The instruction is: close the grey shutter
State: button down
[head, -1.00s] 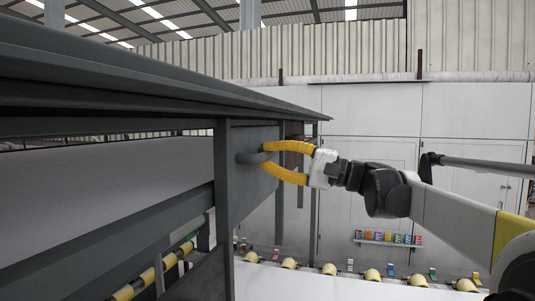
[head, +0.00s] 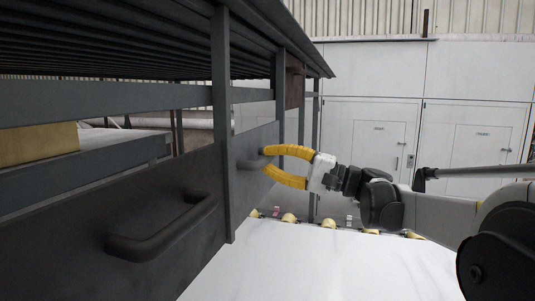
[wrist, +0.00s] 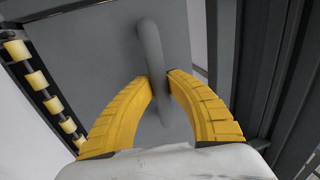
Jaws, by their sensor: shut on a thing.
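The grey shutter (head: 258,138) is a flat dark-grey panel in the metal frame, with a bar handle (head: 248,163). It stands upright between frame posts. The shutter fills the middle of the wrist view (wrist: 85,60), and its handle (wrist: 149,45) runs up between my fingers. My gripper (head: 264,160), with yellow ribbed fingers, reaches it from the right. The fingers are shut on the handle, one on each side, as the wrist view (wrist: 160,80) also shows. Part of the handle is hidden by the fingers.
Another dark-grey panel with its own handle (head: 160,228) is nearer, at lower left. A frame post (head: 221,120) stands between the panels. A yellow block (head: 38,152) lies behind the frame. A white surface (head: 310,265) with yellow rollers lies below right.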

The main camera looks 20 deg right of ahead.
jog(key=shift+s+f, duration=0.1)
jog(key=shift+f, duration=0.25)
jog(key=c, duration=1.3)
grip_release()
jog(key=shift+r, duration=0.1)
jog(key=shift+d, duration=0.1)
jog(key=v, duration=1.1)
jog(key=shift+s+d, duration=0.2)
jog(key=shift+d, duration=0.1)
jog(key=shift+a, duration=0.1)
